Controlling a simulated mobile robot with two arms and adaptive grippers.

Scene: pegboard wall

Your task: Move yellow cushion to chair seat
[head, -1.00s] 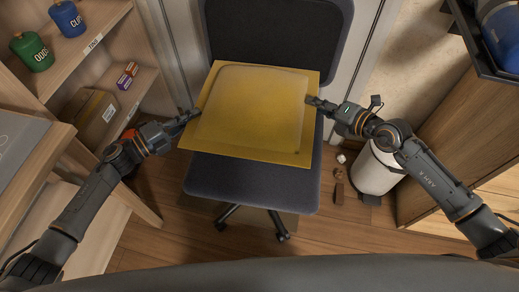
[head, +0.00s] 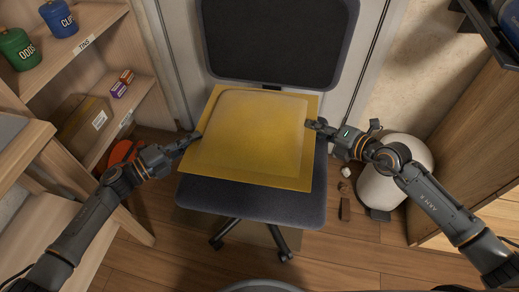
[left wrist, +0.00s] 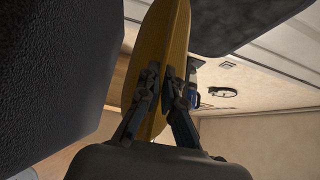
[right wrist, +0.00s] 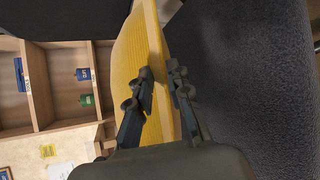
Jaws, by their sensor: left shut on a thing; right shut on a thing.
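The yellow cushion (head: 250,140) is a flat square with a raised middle, held over the dark chair seat (head: 250,202) in the head view. My left gripper (head: 196,137) is shut on its left edge, and my right gripper (head: 312,125) is shut on its right edge. The cushion's edge shows between the fingers in the left wrist view (left wrist: 160,60) and in the right wrist view (right wrist: 140,70). The cushion hides most of the seat; the seat's front strip shows. I cannot tell whether the cushion touches the seat. The chair backrest (head: 278,40) stands behind.
A wooden shelf unit (head: 140,90) with a cardboard box (head: 85,125) and labelled tins (head: 20,48) stands at left. A white bin (head: 395,175) and a wooden cabinet (head: 480,140) stand at right. The floor in front of the chair is clear.

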